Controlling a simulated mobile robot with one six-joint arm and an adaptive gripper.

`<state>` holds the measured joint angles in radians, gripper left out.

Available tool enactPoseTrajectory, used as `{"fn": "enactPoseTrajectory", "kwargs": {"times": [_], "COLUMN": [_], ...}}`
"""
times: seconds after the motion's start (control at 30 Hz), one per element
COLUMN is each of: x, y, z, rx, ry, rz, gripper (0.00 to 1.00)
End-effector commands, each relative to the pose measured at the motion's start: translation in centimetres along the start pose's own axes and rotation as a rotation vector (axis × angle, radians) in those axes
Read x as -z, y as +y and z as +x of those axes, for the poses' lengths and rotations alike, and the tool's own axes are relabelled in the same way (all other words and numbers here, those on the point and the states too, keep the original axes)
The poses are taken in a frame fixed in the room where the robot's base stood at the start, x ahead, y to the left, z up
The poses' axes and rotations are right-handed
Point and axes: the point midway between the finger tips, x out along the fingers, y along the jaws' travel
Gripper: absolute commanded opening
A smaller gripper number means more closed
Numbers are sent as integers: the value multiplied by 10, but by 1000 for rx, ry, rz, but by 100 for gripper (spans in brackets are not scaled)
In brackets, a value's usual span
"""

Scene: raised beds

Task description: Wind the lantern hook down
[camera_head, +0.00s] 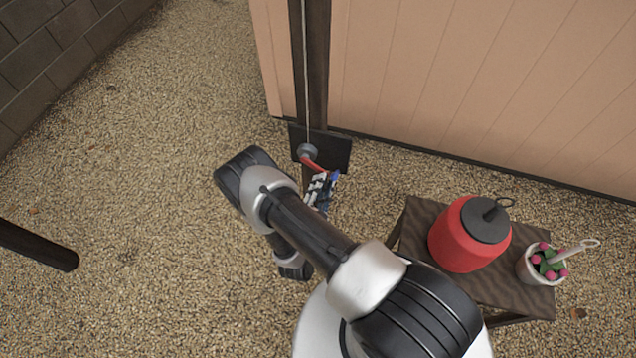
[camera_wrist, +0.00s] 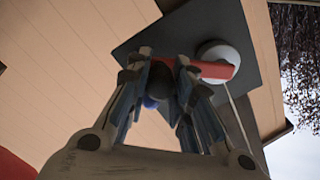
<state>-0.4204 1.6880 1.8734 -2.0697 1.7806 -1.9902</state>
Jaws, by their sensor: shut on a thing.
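A winch with a grey round hub (camera_head: 307,151) sits on a dark plate (camera_head: 335,150) on the post. Its red crank arm (camera_head: 315,165) points down and to the right from the hub. In the wrist view the crank arm (camera_wrist: 212,68) runs from the pale hub (camera_wrist: 222,58) to between my fingers. My gripper (camera_head: 324,180) is shut on the crank's handle, and its fingers hide much of it; a dark and blue part shows between the fingertips (camera_wrist: 163,62). A thin cord (camera_head: 305,70) runs up from the hub out of view. The lantern hook is not in view.
A peach panelled wall (camera_head: 450,80) stands behind. Open gravel (camera_head: 170,130) lies to the left.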

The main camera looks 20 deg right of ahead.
Motion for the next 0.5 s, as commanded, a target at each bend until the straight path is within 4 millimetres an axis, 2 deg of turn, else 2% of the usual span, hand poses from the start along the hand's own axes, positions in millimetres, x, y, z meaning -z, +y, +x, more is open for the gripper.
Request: {"fn": "enactPoseTrajectory", "kwargs": {"times": [0.37,0.4,0.5], "x": [3,3,3], "y": [0,0,0], "z": [0,0,0], "rx": [-2,-2,-2], "ry": [7,7,7], "rz": [-3,-3,-3], "gripper": [0,22,28]}}
